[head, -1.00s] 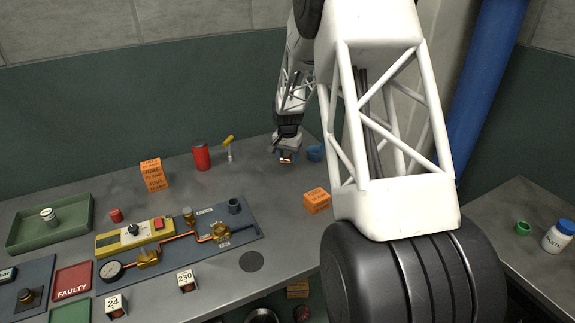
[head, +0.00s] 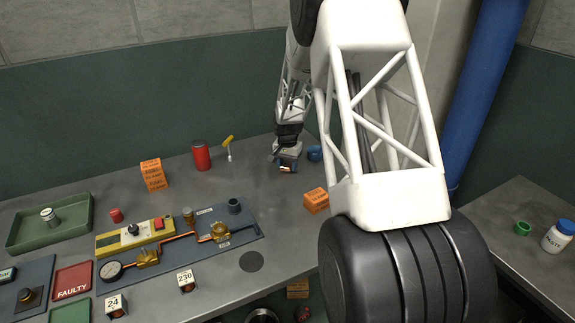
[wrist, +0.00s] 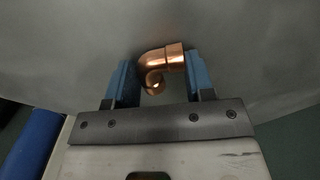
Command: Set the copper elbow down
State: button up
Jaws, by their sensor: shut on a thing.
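The copper elbow (wrist: 162,62) is a shiny bent pipe fitting. In the wrist view it sits between the two blue fingers of my gripper (wrist: 160,80), which is shut on it. In the head view my gripper (head: 287,168) is low over the back right part of the grey bench (head: 215,183), with a small copper spot of the elbow (head: 286,169) showing at its tip. I cannot tell whether the elbow touches the bench.
A blue ring-shaped object (head: 314,153) stands just right of my gripper. A yellow-handled valve (head: 229,146) and a red can (head: 201,156) stand to its left. An orange box (head: 316,200) lies in front on the right. The bench between the gripper and the blue-grey panel (head: 247,222) is clear.

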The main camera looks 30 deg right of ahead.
jog(key=shift+f, duration=0.2)
jog(key=o, duration=0.9)
jog(key=shift+r, duration=0.2)
notch_tip(320, 180, up, 12)
dwell(0.4)
